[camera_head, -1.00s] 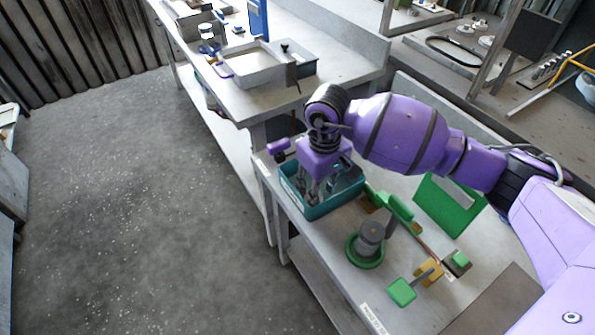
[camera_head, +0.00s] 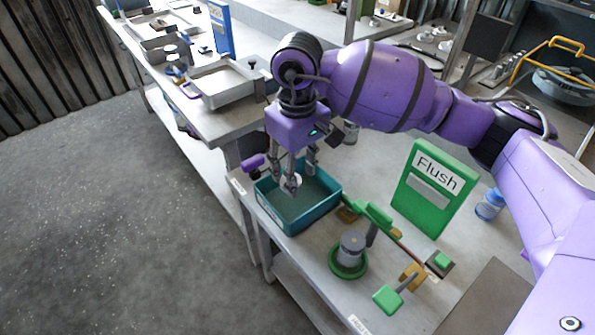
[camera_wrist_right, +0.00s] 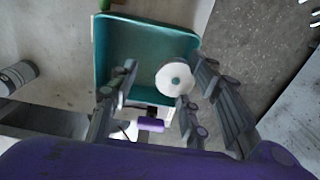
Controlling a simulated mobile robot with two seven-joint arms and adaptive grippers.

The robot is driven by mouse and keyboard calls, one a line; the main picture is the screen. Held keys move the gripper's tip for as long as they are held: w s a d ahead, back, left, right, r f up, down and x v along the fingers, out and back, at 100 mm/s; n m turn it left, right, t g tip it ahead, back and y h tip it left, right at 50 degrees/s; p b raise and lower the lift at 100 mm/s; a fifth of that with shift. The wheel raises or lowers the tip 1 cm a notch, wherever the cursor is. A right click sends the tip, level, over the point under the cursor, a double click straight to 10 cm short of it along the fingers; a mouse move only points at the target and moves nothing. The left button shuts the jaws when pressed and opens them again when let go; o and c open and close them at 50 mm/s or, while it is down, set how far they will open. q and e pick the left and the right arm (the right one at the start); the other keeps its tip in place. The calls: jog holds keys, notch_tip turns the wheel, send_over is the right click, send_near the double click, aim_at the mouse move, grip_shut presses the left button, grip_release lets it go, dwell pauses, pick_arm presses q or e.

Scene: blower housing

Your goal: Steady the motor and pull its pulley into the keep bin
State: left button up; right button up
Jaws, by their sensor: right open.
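The grey motor (camera_head: 352,246) stands upright in a green round base on the near bench. The teal bin (camera_head: 316,222) stands behind it on the same bench and shows in the right wrist view (camera_wrist_right: 112,50). A white pulley (camera_wrist_right: 175,77) with a central hole shows over the bin's inside in the right wrist view, beside one finger. I cannot tell whether it touches that finger or lies on the bin floor. My right gripper (camera_head: 300,178) is open above the bin, its fingers pointing down into the opening. My left gripper is not in view.
A green "Flush" board (camera_head: 435,188) stands right of the bin, with a blue-capped bottle (camera_head: 490,204) beside it. Green and yellow fixtures (camera_head: 388,297) surround the motor. A grey tray (camera_head: 222,84) sits on the far bench. Open floor lies left.

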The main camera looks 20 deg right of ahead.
jog(key=o, duration=1.3)
notch_tip(320, 180, up, 12)
